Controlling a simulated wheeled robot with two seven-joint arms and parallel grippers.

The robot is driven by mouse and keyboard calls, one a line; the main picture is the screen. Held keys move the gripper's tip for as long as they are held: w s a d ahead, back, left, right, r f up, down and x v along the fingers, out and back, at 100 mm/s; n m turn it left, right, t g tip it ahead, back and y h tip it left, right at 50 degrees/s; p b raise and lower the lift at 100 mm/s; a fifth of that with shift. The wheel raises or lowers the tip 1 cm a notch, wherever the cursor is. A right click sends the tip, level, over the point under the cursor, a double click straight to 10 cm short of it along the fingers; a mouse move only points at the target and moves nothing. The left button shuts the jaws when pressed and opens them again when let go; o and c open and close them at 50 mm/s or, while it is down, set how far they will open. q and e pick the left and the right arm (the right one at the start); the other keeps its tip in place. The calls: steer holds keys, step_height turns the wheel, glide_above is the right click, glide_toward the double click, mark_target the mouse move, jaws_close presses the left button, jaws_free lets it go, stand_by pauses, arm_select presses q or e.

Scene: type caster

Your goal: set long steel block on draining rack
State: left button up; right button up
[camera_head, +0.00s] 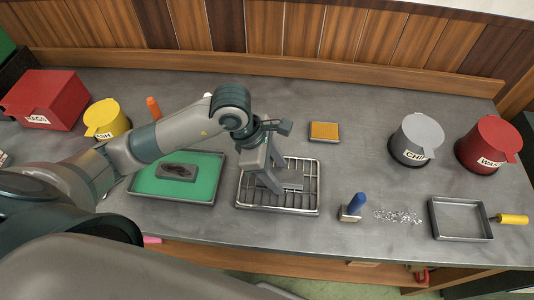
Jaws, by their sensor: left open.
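The draining rack (245,197), a wire grid in a metal frame, sits on the grey counter in the middle of the view. My left gripper (279,177) reaches down over the rack with its fingers apart. A grey piece (291,180) shows at the fingers, low over the wires; it looks like a steel block, but I cannot tell it clearly from the finger or whether it rests on the rack. The gripper hides part of the rack. My right gripper is not in view.
Left of the rack is a green-lined tray (146,186) holding a dark-topped grey slab (177,172). A yellow-orange pad (324,131) lies behind right. Grey (417,138) and red (487,144) canisters stand behind.

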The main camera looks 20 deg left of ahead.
arm_select(q)
steer(key=shift+a+r, duration=0.15)
steer(key=shift+r, duration=0.2)
steer(key=b+v, duration=0.3)
steer(key=v, duration=0.8)
steer(key=shift+s+a+r, duration=0.1)
